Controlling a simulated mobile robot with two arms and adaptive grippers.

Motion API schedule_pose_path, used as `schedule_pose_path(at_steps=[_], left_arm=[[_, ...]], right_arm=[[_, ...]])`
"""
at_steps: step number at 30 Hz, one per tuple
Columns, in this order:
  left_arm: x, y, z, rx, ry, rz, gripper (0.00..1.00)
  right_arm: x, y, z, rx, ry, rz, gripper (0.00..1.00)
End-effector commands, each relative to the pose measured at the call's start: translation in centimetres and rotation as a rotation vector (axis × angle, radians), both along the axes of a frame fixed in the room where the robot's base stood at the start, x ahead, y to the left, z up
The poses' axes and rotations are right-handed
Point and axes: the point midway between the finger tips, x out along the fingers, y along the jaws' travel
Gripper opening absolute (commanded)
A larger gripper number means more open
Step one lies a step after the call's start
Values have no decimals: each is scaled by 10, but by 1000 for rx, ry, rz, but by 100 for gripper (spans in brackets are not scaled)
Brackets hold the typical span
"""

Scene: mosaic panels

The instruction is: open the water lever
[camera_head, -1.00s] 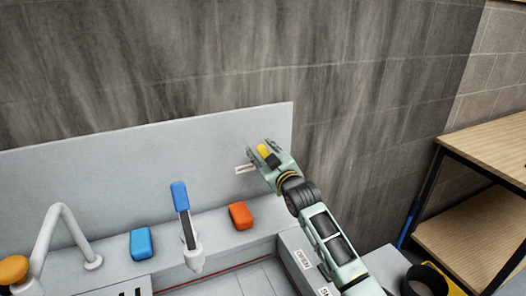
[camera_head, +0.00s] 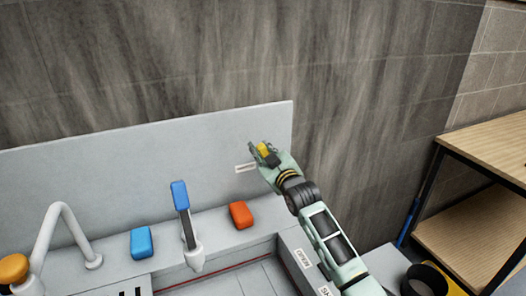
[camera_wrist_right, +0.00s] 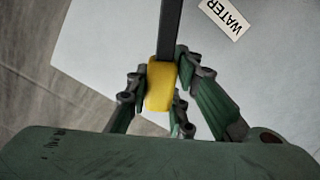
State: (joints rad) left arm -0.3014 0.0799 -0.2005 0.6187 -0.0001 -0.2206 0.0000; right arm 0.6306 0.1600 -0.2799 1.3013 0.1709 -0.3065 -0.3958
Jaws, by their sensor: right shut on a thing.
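The water lever shows in the right wrist view as a dark bar with a yellow handle (camera_wrist_right: 160,88). A white label reading WATER (camera_wrist_right: 226,18) is on the grey panel beside it. My right gripper (camera_wrist_right: 158,90) has its fingers around the yellow handle and is shut on it. In the head view the yellow handle (camera_head: 263,148) shows between the fingers of my right gripper (camera_head: 258,151), near the upper right of the panel. The lever's dark bar is mostly hidden there by the gripper. My left gripper is not in view.
The grey panel (camera_head: 130,165) stands before a stained wall. A blue-tipped lever (camera_head: 181,195), a blue block (camera_head: 141,243), an orange block (camera_head: 241,215) and a white bent pipe (camera_head: 62,208) with an orange knob (camera_head: 13,268) are left of my arm. A wooden shelf (camera_head: 490,135) stands right.

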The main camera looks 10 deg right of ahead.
Motion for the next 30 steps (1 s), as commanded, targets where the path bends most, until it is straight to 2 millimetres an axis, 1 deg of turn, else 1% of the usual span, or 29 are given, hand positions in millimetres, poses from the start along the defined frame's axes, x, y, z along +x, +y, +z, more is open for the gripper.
schedule_pose_path(at_steps=[7, 11, 20, 30], left_arm=[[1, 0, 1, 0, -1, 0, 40], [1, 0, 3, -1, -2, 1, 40], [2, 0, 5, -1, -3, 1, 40], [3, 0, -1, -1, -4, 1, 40]], right_arm=[[0, -2, 1, 21, 5, 0, 0], [1, -6, 3, 70, 15, 0, 0], [5, -24, 9, 287, 57, -2, 0], [9, -48, 9, 572, 113, -2, 0]])
